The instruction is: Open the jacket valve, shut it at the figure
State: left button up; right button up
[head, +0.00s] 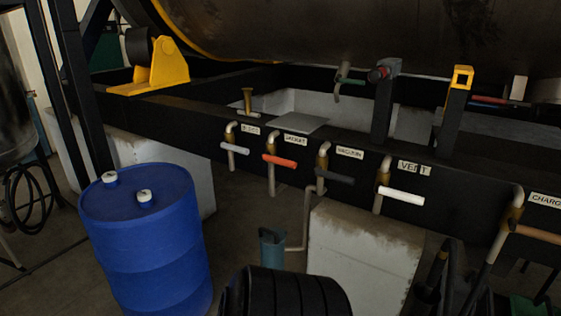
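The jacket valve (280,161) has an orange-red lever on a brass body, below a white plate marked JACKET (296,140) on the black beam. Its lever lies crosswise to its short downward pipe (271,181), tipped slightly down to the right. No flow shows at the pipe's end. I see no readable gauge or figure in the head view. Neither of my grippers is in view.
Similar valves flank it: a pale grey lever (235,148) left, a dark VACUUM lever (335,176) and white VENT lever (401,195) right, then a CHARGE lever (537,234). A blue drum (150,245) stands lower left. A white block (365,250) is below right.

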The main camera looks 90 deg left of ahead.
aim_at(266, 156)
jog(key=j+u, duration=0.1)
jog(key=u, duration=2.7)
